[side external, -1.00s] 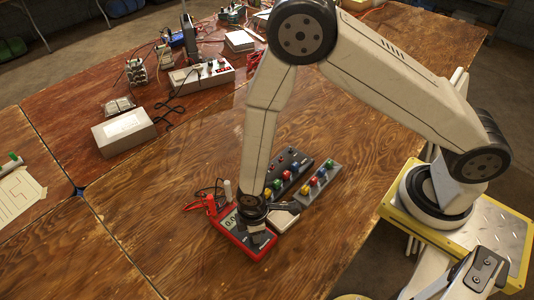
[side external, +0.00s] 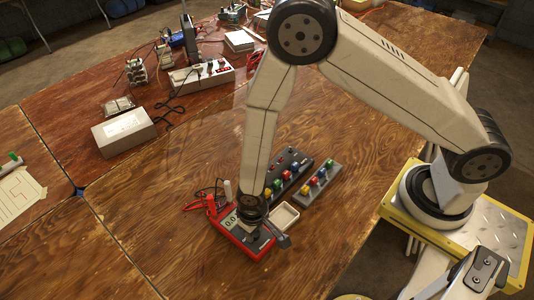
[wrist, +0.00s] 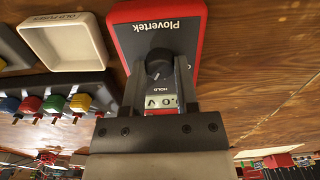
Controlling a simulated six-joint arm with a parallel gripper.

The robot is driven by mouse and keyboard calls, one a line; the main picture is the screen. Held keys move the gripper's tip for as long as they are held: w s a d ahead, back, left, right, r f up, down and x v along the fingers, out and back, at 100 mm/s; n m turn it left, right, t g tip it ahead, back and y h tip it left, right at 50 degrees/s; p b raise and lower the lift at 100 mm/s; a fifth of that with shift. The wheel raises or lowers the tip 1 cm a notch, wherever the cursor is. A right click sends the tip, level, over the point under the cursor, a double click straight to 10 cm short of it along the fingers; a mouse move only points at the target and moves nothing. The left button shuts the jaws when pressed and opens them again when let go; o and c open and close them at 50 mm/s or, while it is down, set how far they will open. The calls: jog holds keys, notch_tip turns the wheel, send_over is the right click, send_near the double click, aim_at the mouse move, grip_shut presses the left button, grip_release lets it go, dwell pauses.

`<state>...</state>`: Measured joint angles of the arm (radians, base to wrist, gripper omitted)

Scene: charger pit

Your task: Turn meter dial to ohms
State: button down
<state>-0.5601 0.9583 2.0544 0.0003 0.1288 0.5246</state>
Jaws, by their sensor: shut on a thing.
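The red multimeter (side external: 233,241) with a dark face lies flat on the wooden table in the side external view. In the wrist view the meter (wrist: 185,30) shows its Plovertek label, a HOLD mark and part of a display. Its round black dial (wrist: 159,62) sits between the two fingers of my gripper (wrist: 160,72). My gripper is shut on the dial, pointing down onto the meter. In the side external view my gripper (side external: 254,228) hides the dial. The dial's setting and the ohms mark cannot be made out.
A cream tray (side external: 284,217) stands close beside the meter, next to my gripper. A black strip (side external: 290,172) and a grey strip (side external: 318,186) with coloured terminals lie behind it. Red leads (side external: 196,205) lie at the meter's far end. The table in front is clear.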

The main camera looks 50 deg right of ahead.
jog(key=m, duration=0.6)
jog(key=shift+m, duration=0.3)
dwell(0.4)
jog(key=shift+c, duration=1.8)
grip_release()
jog(key=shift+r, duration=0.1)
jog(key=shift+r, duration=3.8)
